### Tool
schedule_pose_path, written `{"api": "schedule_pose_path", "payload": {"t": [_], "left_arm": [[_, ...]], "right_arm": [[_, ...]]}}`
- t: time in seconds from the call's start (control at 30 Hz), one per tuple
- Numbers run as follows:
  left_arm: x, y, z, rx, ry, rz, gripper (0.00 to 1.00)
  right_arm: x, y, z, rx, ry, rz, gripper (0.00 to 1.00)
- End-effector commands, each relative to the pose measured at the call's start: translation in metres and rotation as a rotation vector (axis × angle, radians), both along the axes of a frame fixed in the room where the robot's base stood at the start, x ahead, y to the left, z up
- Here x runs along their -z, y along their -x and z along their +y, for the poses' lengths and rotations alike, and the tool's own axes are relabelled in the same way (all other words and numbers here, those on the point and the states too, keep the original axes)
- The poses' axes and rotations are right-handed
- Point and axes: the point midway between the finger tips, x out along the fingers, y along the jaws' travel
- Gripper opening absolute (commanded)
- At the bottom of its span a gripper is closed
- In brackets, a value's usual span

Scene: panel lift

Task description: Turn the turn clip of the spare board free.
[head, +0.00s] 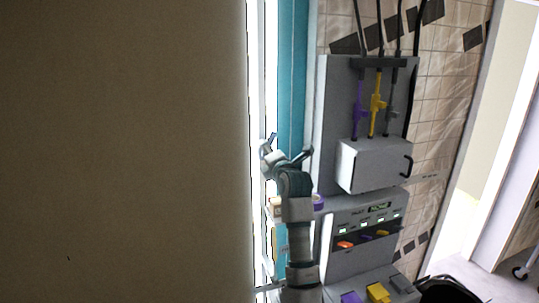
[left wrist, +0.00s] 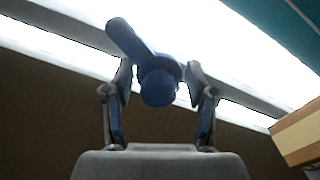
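A dark blue turn clip (left wrist: 158,86) with a round knob and a lever slanting to the upper left shows in the left wrist view. My left gripper (left wrist: 160,78) has one finger on each side of the knob. Narrow gaps seem to show between fingers and knob; contact is hard to judge. In the head view my left gripper (head: 287,148) is raised beside the edge of a large brown board (head: 125,150), likely the spare board. I cannot make out the clip clearly there. The brown surface (left wrist: 55,110) also fills the lower left wrist view. My right gripper is not in view.
A grey wall panel (head: 340,105) with purple and yellow handles and a white box (head: 375,165) stands right of my arm. Below it is a console (head: 365,225) with coloured switches. A wooden block (left wrist: 298,133) is near the gripper's right. A doorway is far right.

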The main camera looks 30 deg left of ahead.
Motion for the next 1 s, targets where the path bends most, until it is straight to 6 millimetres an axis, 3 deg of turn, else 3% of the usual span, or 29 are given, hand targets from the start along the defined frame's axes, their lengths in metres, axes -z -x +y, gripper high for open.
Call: {"api": "schedule_pose_path", "payload": {"t": [0.27,0.7,1.0], "left_arm": [[0.0,0.007,-0.014,0.003,-0.001,-0.001,0.57],[0.004,0.062,-0.076,-0.001,-0.001,0.003,0.57],[0.005,0.073,-0.086,-0.001,0.004,0.005,0.57]], "right_arm": [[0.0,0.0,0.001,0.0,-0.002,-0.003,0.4],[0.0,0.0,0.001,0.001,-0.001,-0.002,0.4],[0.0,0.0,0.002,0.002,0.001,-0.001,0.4]]}}
